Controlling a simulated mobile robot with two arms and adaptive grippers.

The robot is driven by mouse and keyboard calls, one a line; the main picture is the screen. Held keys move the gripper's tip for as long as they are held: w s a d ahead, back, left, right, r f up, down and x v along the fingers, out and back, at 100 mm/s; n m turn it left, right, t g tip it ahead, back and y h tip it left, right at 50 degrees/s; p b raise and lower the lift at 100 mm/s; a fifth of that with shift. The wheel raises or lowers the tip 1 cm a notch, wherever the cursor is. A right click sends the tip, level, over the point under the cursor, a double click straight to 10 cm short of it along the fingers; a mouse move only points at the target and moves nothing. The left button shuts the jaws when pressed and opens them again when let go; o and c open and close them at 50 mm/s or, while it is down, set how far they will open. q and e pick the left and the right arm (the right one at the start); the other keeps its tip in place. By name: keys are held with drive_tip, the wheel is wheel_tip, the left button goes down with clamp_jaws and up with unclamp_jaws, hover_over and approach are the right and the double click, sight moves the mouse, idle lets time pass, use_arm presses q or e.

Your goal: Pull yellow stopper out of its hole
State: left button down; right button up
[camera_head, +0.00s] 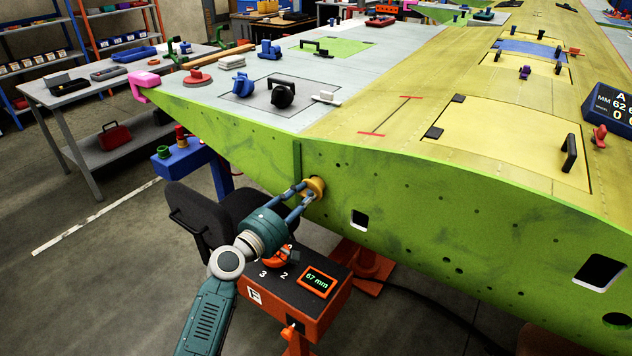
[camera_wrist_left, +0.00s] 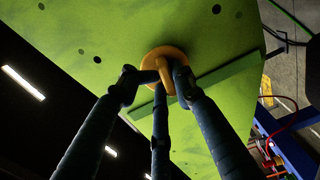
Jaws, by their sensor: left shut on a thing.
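The yellow stopper (camera_head: 314,186) sits against the green side face of the wing (camera_head: 400,200), near a vertical green rib. My left gripper (camera_head: 305,192) is shut on the stopper, with its fingers around the knob. In the left wrist view the stopper (camera_wrist_left: 165,62) shows a round flange at the green panel (camera_wrist_left: 110,40) and a knob between my left gripper's fingertips (camera_wrist_left: 158,80). The flange looks close to the panel; I cannot tell whether there is a gap. The hole is hidden behind the stopper. My right gripper is not in view.
An orange box (camera_head: 290,290) with a "67 mm" display stands below my left gripper. A dark chair (camera_head: 200,215) and a blue stand (camera_head: 185,160) are close behind it. A grey workbench (camera_head: 85,95) stands at the left. Floor at the lower left is clear.

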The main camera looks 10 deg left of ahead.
use_arm(q)
drive_tip(key=shift+v, duration=2.65)
drive_tip(key=shift+a+f, duration=0.1)
drive_tip(key=shift+f, duration=0.1)
